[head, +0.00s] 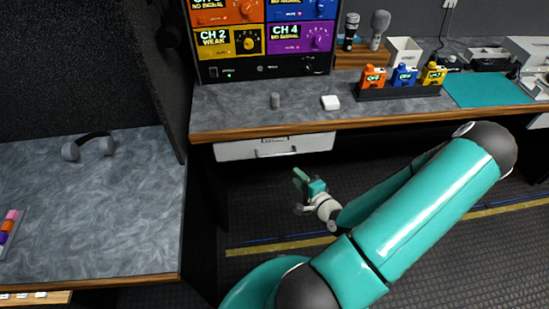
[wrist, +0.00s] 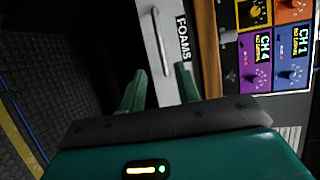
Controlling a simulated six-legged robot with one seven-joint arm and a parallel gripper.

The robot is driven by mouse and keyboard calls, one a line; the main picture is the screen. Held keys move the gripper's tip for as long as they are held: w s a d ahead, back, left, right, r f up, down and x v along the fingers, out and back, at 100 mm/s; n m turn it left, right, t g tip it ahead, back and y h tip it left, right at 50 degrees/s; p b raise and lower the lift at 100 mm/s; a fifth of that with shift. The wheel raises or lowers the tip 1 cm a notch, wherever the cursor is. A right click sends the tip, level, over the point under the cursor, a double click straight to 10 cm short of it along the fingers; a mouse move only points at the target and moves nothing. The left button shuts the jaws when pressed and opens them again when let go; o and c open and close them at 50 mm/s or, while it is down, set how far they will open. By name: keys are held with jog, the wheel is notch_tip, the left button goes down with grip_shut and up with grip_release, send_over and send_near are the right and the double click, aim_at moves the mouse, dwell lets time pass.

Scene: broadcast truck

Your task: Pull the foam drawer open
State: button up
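The foam drawer (head: 275,148) is a white front with a grey bar handle, under the grey counter in the head view. It looks shut. In the wrist view the drawer front (wrist: 167,82) shows a black "FOAMS" label (wrist: 184,38) and the bar handle (wrist: 161,40), turned on its side. My gripper (head: 304,188) is below and in front of the drawer in the head view. In the wrist view its two green fingers (wrist: 158,88) are spread apart with nothing between them. The handle lies beyond the fingertips, and the fingers appear apart from it.
The counter's wooden edge (head: 350,122) overhangs the drawer. A grey cylinder (head: 275,101) and a white block (head: 330,102) stand on top, before the channel monitors (head: 262,40). A side desk (head: 95,220) with headphones (head: 90,146) is at left. Floor below the drawer is open.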

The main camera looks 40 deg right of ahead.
jog(key=x, duration=1.2)
jog(key=shift+w+f, duration=0.1)
grip_shut()
